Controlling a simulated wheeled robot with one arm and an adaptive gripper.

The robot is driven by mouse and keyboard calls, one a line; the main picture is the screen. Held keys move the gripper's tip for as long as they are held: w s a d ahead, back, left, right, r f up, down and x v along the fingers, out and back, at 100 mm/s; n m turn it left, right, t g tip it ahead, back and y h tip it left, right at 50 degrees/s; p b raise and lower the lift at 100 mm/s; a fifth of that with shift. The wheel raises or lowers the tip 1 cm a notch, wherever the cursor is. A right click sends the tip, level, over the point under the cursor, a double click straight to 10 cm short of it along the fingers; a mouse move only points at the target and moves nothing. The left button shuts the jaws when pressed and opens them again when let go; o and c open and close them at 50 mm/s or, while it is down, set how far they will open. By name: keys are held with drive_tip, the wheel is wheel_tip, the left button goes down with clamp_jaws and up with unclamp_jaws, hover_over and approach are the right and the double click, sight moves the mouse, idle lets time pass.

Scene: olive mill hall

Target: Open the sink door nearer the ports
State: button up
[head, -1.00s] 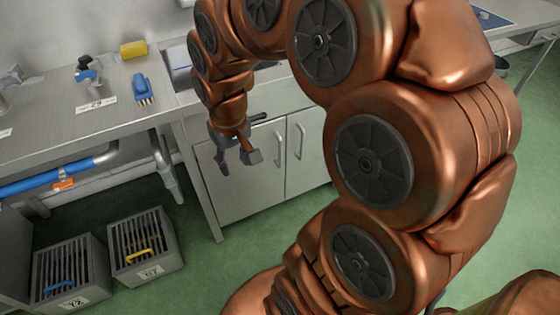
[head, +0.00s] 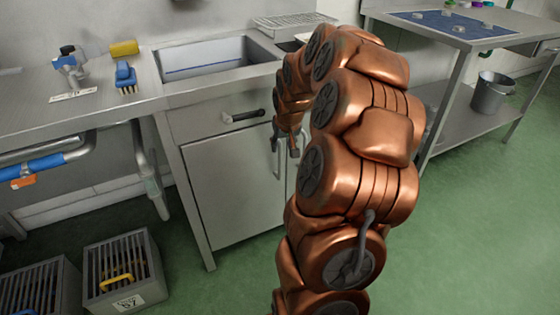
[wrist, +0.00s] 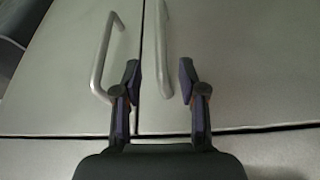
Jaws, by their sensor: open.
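The sink cabinet has a grey left door (head: 230,190), closed, with an upright bar handle (head: 277,160) near its right edge. The right door (head: 293,180) is mostly hidden behind my arm. My gripper (head: 286,142) is open at the upper part of the left door's handle. In the wrist view both doors show shut, with a seam between two bar handles. The open fingers (wrist: 159,78) have the right-hand bar (wrist: 164,50) between their tips in the picture. The other bar (wrist: 103,55) is left of them. I cannot tell contact or depth.
A drawer front with a black handle (head: 243,117) is above the doors, under the sink basin (head: 205,65). A pipe with a blue part (head: 45,163) runs under the left bench. A slatted crate (head: 122,270) stands on the floor at left. Floor right is clear.

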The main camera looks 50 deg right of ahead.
sight(281, 153)
drive_tip(key=b+x, duration=0.1)
drive_tip(key=x, duration=0.6)
drive_tip(key=shift+f, duration=0.25)
clamp_jaws()
idle(0.5)
